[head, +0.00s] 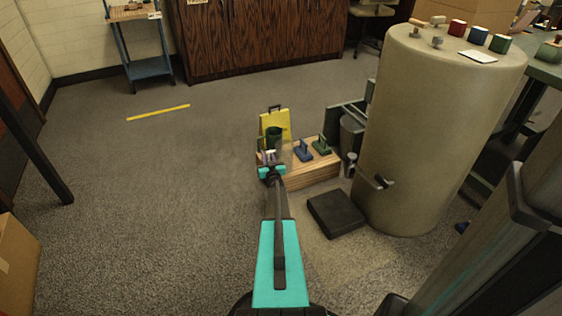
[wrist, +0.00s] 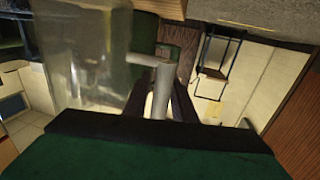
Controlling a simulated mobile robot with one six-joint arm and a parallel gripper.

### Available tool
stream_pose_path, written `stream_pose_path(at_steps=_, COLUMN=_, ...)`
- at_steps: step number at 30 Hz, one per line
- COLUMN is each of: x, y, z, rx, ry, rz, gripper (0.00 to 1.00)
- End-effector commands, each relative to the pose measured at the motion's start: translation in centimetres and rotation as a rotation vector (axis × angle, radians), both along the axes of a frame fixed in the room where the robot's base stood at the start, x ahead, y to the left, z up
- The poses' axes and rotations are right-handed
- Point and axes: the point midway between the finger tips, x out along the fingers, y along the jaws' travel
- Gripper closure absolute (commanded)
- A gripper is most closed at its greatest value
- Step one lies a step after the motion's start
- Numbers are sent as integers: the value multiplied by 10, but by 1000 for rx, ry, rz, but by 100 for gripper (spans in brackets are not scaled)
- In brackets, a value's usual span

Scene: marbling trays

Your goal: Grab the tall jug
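The tall jug is probably the dark green upright vessel (head: 274,138) at the back left of a low wooden platform (head: 312,176). My gripper (head: 268,157) is at the platform's left end, just in front of the vessel in the head view. It overlaps the vessel's lower part, so I cannot tell whether they touch. The fingers are too small there to show whether they are open. In the wrist view a large dark green surface (wrist: 150,158) with a black band fills the bottom, very close to the camera. I cannot tell whether it is the jug.
A blue handled item (head: 303,151) and a green one (head: 321,146) stand on the platform to the right. A yellow folding sign (head: 268,121) stands behind. A large beige drum (head: 430,130) and a black slab (head: 336,214) are at the right.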

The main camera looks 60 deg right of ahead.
Motion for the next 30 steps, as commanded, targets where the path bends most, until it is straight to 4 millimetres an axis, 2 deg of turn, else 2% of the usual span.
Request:
stream_pose_path(at_steps=14, x=0, y=0, z=0, rx=0, ry=0, rz=0, gripper=76)
stream_pose_path(at_steps=18, x=0, y=1, z=0, rx=0, ry=0, rz=0, gripper=99)
stream_pose_path(at_steps=30, x=0, y=1, z=2, rx=-1, ry=-1, rz=1, gripper=100)
